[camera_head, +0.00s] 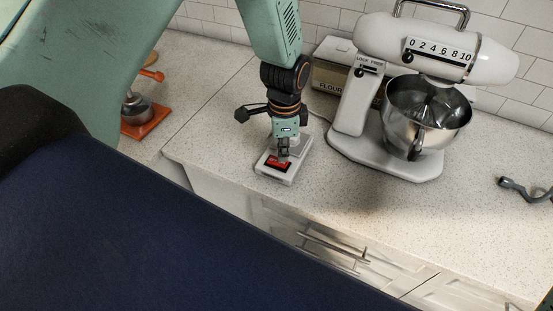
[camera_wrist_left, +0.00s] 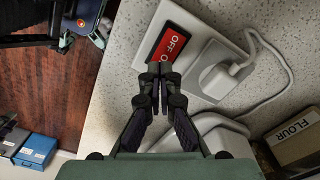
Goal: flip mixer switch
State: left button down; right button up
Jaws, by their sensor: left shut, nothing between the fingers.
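The mixer (camera_head: 415,55) is white with a steel bowl and stands on the counter at the right of the head view. A pale switch box (camera_head: 290,172) with a red rocker switch (camera_head: 278,164) lies on the counter left of the mixer. My right gripper is out of view.
A white plug and cord (camera_wrist_left: 217,78) sit beside the switch on the box. A flour box (camera_head: 328,75) stands behind the mixer. A grey hook-shaped tool (camera_head: 520,190) lies at the right.

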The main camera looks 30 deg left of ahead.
pick_arm(q)
jog(key=shift+f, duration=0.15)
jog(key=shift+w+f, duration=0.15)
jog(key=shift+w, duration=0.05)
jog(key=shift+s+f, duration=0.15)
jog(key=shift+f, duration=0.05)
jog(key=shift+f+b, duration=0.2)
jog(key=shift+b, duration=0.1)
jog(key=shift+f, duration=0.15)
dwell(0.3)
